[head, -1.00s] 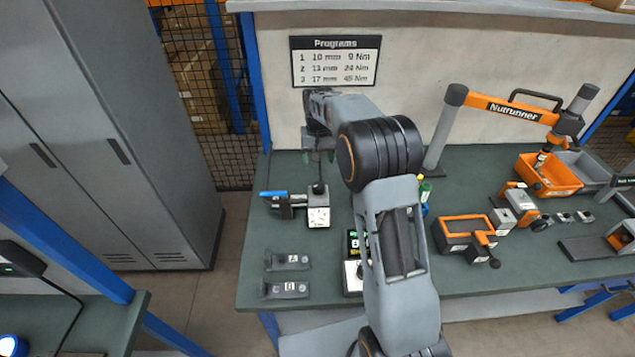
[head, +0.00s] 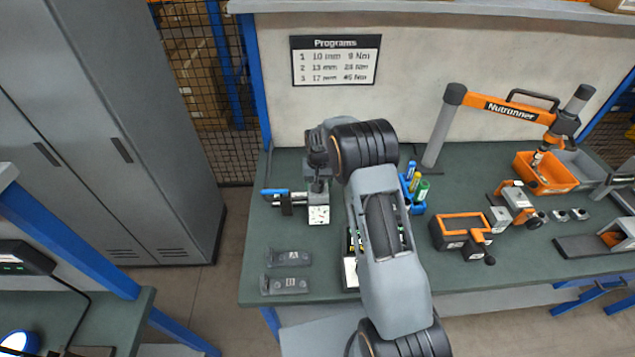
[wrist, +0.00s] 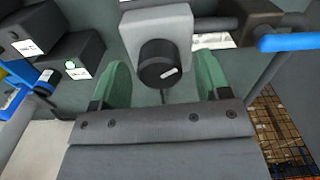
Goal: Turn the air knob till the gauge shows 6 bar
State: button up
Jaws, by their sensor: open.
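The air knob (wrist: 162,65) is a short black cylinder with a white mark, on the face of a light grey block (wrist: 155,28) in the wrist view. My gripper (wrist: 161,72) is open, with one green finger on each side of the knob; both appear apart from it. In the head view the grey unit (head: 319,211) stands on the left of the bench, with a blue-ended bar (head: 274,193) on its left. My wrist is above it, and the knob is hidden there. I cannot make out a gauge reading in either view.
The green bench (head: 340,285) holds two dark blocks (head: 287,258) in front. A blue holder (head: 414,201) with coloured bottles and an orange-framed fixture (head: 462,231) stand right of my arm. The Nutrunner arm (head: 505,108) rises behind. A Programs sign (head: 335,60) hangs on the wall.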

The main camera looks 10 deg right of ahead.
jog(key=shift+c, duration=0.2)
jog(key=c, duration=0.9)
jog(key=shift+f+n+b, duration=0.15)
jog(key=shift+n+b, duration=0.85)
jog(key=shift+b, duration=0.05)
jog(key=n+b, duration=0.1)
jog(key=n, duration=0.1)
jog(key=shift+n+b, duration=0.4)
jog(key=n+b, duration=0.1)
jog(key=n, duration=0.2)
jog(key=shift+b, duration=0.3)
jog(key=shift+n+b, duration=0.55)
jog(key=shift+n, duration=1.25)
jog(key=shift+r+n, duration=0.2)
jog(key=shift+n, duration=0.1)
